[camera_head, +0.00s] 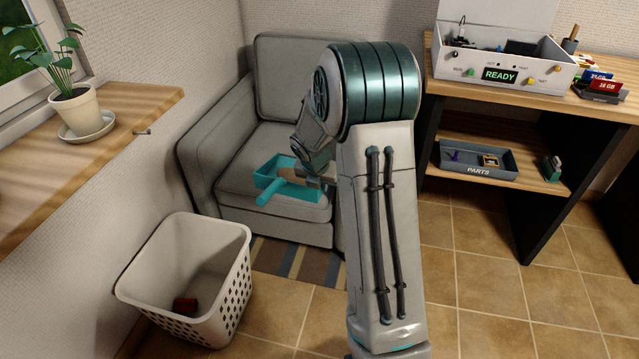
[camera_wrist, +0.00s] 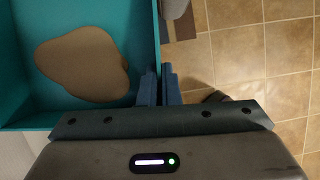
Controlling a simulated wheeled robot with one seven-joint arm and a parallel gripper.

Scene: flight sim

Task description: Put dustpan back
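The teal dustpan (camera_head: 300,194) appears in front of the grey armchair's seat, its handle pointing to the lower left. In the wrist view the dustpan (camera_wrist: 130,20) fills the upper left, with a flat brown patch (camera_wrist: 85,65) lying inside it. My gripper (camera_wrist: 160,80) has one finger on each side of the dustpan's side wall and is shut on it. In the head view my gripper (camera_head: 322,178) is partly hidden behind my arm. I cannot tell whether the dustpan touches the seat.
A white bin (camera_head: 190,275) with a red item inside stands at the lower left. The armchair (camera_head: 215,150) is behind. A wooden sill (camera_head: 120,115) with a potted plant (camera_head: 72,95) is at left. A workbench (camera_head: 510,105) with a parts tray (camera_head: 478,165) is at right.

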